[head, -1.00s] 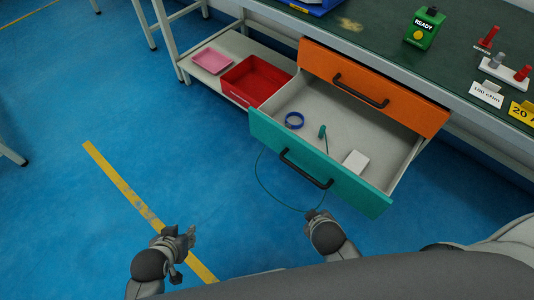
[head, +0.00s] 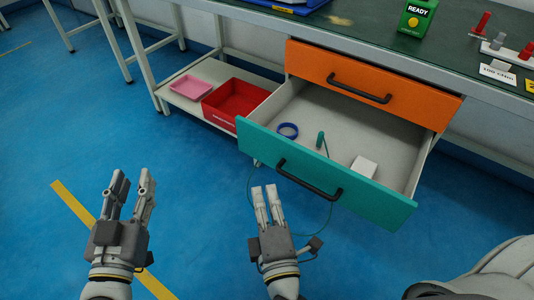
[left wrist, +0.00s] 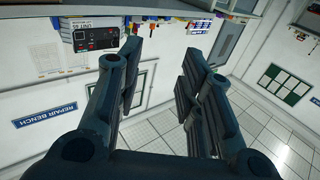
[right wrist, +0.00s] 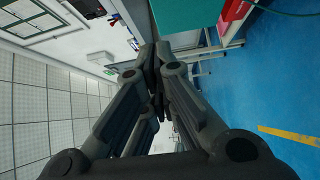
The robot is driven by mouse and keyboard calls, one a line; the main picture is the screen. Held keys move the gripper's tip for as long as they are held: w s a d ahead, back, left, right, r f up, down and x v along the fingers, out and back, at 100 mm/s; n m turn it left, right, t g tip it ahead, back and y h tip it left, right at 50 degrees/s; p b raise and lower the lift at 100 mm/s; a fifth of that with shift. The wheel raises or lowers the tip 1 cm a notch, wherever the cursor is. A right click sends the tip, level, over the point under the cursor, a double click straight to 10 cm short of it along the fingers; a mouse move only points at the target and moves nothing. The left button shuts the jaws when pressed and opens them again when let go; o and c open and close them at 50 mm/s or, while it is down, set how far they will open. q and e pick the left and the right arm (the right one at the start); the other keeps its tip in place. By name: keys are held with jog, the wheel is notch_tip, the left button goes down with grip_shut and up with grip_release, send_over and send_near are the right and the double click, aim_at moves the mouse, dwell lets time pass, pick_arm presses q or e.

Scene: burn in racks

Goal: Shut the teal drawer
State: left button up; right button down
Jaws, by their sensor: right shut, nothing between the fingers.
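The teal drawer (head: 370,199) is pulled well out beneath the orange drawer, with a black bar handle (head: 307,180) on its front. Inside lie a blue ring (head: 288,130), a small teal item (head: 320,140) and a white block (head: 364,167). My right gripper (head: 266,188) is shut and empty, in front of and below the drawer front's left half, apart from the handle. The teal front also shows at the top of the right wrist view (right wrist: 185,12). My left gripper (head: 134,176) is open and empty over the floor, left of the drawer.
The orange drawer (head: 411,96) above looks shut. A red bin (head: 234,101) and a pink tray (head: 190,95) stand on the low shelf to the left. A thin green cord (head: 331,218) loops below the teal front.

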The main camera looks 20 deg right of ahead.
send_near(265, 135)
jog(key=w+a, duration=0.2)
jog(key=a, duration=0.1)
pick_arm(q)
notch_tip(265, 135, up, 2)
jog(key=shift+d+r+t+b, duration=0.15)
jog(key=shift+r+t+b, duration=0.15)
jog(key=shift+t, duration=0.5)
pick_arm(e)
jog(key=w+d, duration=0.2)
jog(key=d, duration=0.1)
jog(key=shift+w+d, duration=0.2)
jog(key=shift+w, duration=0.1)
